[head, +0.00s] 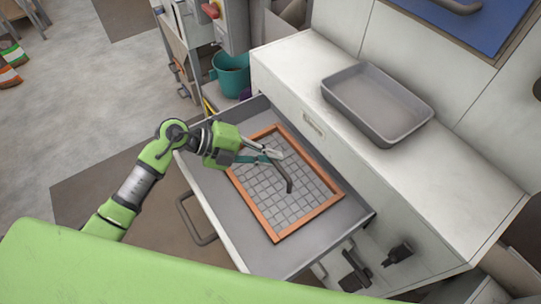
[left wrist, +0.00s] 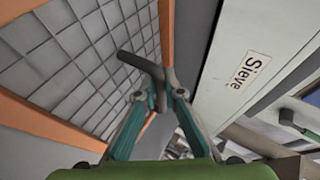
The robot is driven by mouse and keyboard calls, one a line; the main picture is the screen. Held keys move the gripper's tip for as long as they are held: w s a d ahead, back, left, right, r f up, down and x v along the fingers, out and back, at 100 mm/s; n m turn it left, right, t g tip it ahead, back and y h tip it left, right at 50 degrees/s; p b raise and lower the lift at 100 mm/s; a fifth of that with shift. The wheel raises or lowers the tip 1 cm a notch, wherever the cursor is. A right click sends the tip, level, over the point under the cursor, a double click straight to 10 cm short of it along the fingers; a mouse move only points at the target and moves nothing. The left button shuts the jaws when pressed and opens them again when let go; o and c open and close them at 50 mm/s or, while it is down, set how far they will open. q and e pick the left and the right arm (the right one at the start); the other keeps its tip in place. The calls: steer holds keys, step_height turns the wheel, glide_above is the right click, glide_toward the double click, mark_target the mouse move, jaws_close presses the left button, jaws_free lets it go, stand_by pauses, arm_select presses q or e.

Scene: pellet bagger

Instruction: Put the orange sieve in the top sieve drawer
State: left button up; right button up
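The orange sieve (head: 304,228), an orange frame around a grey mesh, lies flat within the open grey drawer (head: 318,257); I cannot tell whether it touches the drawer floor. A dark bent handle (head: 289,185) rises over its mesh. My left gripper (head: 272,156) is over the sieve, its fingertips closed around one end of this handle. The left wrist view shows the handle (left wrist: 138,62) between the teal fingertips (left wrist: 160,82), with the mesh and orange frame beyond. My right gripper is not in view.
A white cabinet front with a "Sieve" label (left wrist: 250,69) rises behind the drawer. A grey tray (head: 385,132) stands on the worktop (head: 440,168). The drawer's handle (head: 197,220) sticks out at the front left. A teal bucket (head: 231,74) stands behind the drawer.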

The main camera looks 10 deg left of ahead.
arm_select(q)
steer(key=o, duration=0.3)
steer(key=shift+o, duration=0.2)
steer(key=shift+r, duration=0.15)
steer(key=shift+s+a+r, duration=0.1)
steer(key=shift+a, duration=0.25)
steer(key=b+v, duration=0.1)
steer(key=v, duration=1)
steer(key=shift+r, duration=0.2)
